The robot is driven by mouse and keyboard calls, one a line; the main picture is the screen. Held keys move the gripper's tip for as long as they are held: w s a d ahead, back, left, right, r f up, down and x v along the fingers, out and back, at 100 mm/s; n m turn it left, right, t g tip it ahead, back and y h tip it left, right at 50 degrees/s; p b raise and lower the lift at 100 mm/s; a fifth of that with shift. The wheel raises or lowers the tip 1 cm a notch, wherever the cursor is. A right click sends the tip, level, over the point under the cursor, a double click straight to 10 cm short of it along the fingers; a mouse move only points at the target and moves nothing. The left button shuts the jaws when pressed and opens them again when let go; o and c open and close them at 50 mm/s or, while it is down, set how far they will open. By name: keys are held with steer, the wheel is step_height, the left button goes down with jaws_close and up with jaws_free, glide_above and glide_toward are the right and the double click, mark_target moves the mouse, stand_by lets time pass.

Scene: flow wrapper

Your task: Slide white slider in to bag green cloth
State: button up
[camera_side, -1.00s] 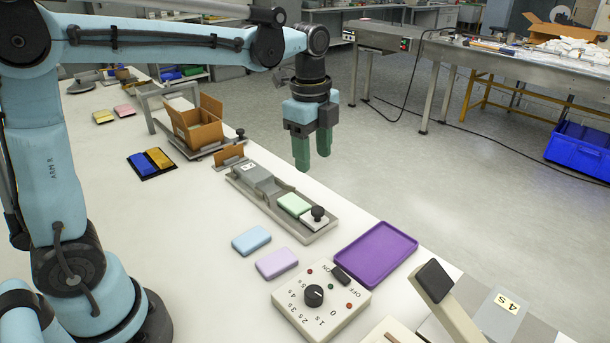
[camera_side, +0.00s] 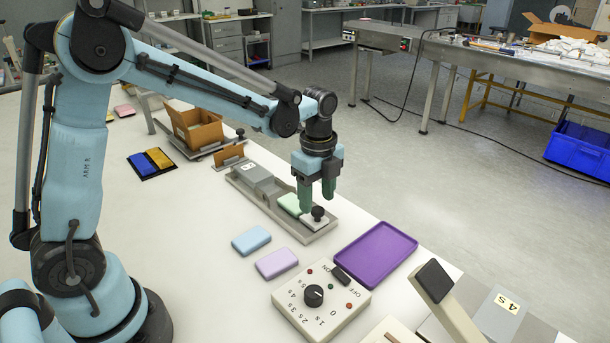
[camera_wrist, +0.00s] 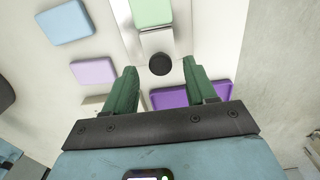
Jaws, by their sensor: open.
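The white slider (camera_side: 314,222) with its black knob (camera_side: 318,213) sits at the near end of the grey track (camera_side: 325,233). The folded green cloth (camera_side: 290,204) lies on the track against the slider, partly hidden by my gripper in the side view. My gripper (camera_side: 317,206) is open and empty, pointing down over the slider and knob. In the wrist view the knob (camera_wrist: 160,64) shows between and beyond the two green fingers (camera_wrist: 158,80), with the white slider (camera_wrist: 157,43) and green cloth (camera_wrist: 152,12) beyond it. I cannot tell whether the fingers touch anything.
The grey wrapper housing (camera_side: 257,180) stands at the track's far end. Blue (camera_side: 251,240) and lilac (camera_side: 276,263) cloths lie left of the track. A purple tray (camera_side: 375,253) lies to the right, with a dial box (camera_side: 320,300) in front.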

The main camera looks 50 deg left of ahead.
steer(key=shift+f, duration=0.95)
jaws_close()
